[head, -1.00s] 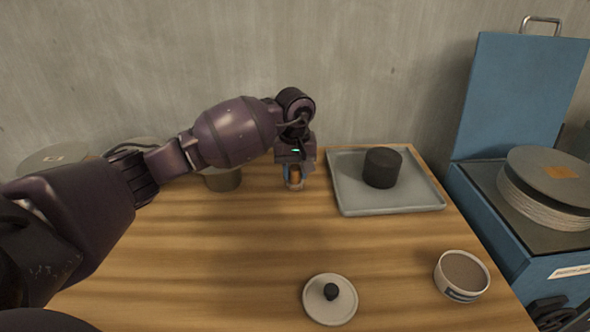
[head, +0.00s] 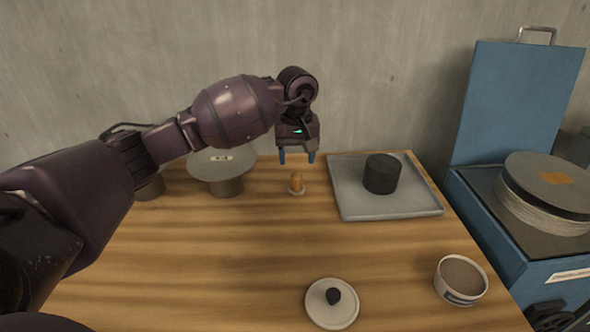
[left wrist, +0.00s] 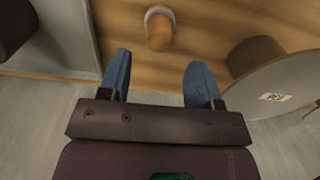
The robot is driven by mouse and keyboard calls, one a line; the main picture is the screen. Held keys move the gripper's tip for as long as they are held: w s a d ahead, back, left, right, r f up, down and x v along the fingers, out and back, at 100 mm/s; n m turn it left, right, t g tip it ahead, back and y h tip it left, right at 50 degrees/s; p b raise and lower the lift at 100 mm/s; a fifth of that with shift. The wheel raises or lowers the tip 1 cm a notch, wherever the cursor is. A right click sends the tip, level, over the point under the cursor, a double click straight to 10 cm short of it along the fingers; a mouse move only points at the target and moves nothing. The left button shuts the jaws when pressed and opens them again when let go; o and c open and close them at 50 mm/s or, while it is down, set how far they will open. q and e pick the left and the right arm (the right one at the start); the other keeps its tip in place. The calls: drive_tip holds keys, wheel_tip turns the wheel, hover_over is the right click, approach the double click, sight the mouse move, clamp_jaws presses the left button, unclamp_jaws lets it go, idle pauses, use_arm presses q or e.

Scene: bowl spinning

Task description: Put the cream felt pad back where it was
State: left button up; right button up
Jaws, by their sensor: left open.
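A small wooden peg (head: 297,180) with a pale round base stands on the wooden table, left of the grey tray. A cream disc with a black knob (head: 331,303) lies near the table's front edge. I cannot tell from looks alone which of these two is the cream felt pad. My left gripper (head: 297,158) is open and empty, raised above and behind the peg. In the left wrist view the peg (left wrist: 158,31) shows beyond the open blue fingertips (left wrist: 158,75), apart from them. My right gripper is not in view.
A grey tray (head: 350,205) holds a black cylinder (head: 382,174). A pale bowl (head: 461,278) stands front right. A grey disc (head: 207,168) rests on a drum at back left. A blue case with stacked discs (head: 545,195) is at right. The middle of the table is clear.

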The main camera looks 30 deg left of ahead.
sight(297, 175)
use_arm(q)
wheel_tip(297, 175, up, 6)
drive_tip(key=shift+f+p, duration=0.15)
drive_tip(key=shift+p, duration=0.15)
idle(0.4)
